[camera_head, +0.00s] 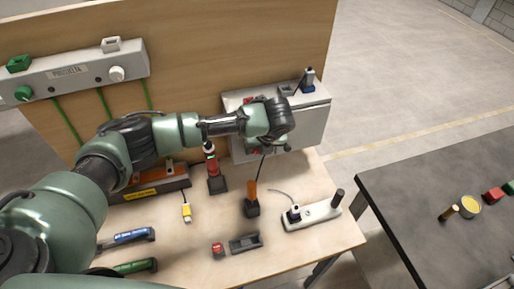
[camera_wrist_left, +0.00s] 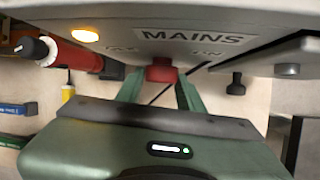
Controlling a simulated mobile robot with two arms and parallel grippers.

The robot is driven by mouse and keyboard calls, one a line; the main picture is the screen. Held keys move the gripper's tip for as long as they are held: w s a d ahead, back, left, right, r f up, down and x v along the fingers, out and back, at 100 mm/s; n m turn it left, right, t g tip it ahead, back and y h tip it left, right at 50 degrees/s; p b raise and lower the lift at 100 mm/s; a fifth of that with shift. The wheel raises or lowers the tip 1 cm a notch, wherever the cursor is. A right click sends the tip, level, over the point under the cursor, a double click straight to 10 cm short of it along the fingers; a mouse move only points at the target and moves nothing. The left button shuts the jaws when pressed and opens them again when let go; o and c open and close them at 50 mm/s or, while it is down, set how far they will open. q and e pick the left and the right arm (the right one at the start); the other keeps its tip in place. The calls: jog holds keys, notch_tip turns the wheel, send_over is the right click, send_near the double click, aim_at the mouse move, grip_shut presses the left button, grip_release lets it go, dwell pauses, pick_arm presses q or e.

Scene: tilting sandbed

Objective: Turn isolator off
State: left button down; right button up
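The grey mains box (camera_head: 310,125) hangs at the right end of the wooden board. In the left wrist view the box (camera_wrist_left: 110,32) fills the top and bears the word MAINS, with a lit amber lamp (camera_wrist_left: 84,35). A red knob (camera_wrist_left: 161,72) sits on its face below that word. My left gripper (camera_head: 280,146) is at the box front, and its green fingers (camera_wrist_left: 161,84) stand on either side of the red knob. Whether they touch it is not clear. In the head view my wrist hides most of the knob. My right gripper is not in view.
Below the box, a red-and-black tool (camera_head: 212,170), an orange-handled tool (camera_head: 252,198) and a white power strip (camera_head: 312,214) stand on the wooden bench (camera_head: 190,255). A dark table (camera_head: 430,180) with small items is at the right. A grey panel (camera_head: 75,72) is upper left.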

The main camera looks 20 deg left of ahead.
pick_arm(q)
jog(key=h, duration=0.1)
jog(key=t+h, duration=0.2)
jog(key=shift+s+a+f+n+h, duration=0.1)
jog(key=shift+s+a+n+h, duration=0.1)
jog(key=shift+a+n+h, duration=0.15)
jog(key=shift+a+f+n+t+h+b, duration=0.1)
jog(key=shift+n+t+h+b, duration=0.1)
jog(key=shift+t+h+b, duration=0.25)
jog(key=shift+f+n+t+h+b, duration=0.15)
jog(key=shift+t+h+b, duration=0.15)
jog(key=shift+t+h, duration=0.25)
jog(key=t+h+b, duration=0.1)
jog(key=b, duration=0.1)
jog(key=n+t+h+b, duration=0.1)
jog(key=b, duration=0.1)
jog(key=t+h+b, duration=0.1)
jog(key=b, duration=0.1)
jog(key=shift+s+a+f+h, duration=0.15)
jog(key=shift+f+h, duration=0.15)
jog(key=shift+h, duration=0.05)
jog(key=shift+r+n+t+h+b, duration=0.2)
jog(key=shift+n+t+h+b, duration=0.3)
jog(key=shift+b, duration=0.7)
jog(key=shift+r, duration=0.1)
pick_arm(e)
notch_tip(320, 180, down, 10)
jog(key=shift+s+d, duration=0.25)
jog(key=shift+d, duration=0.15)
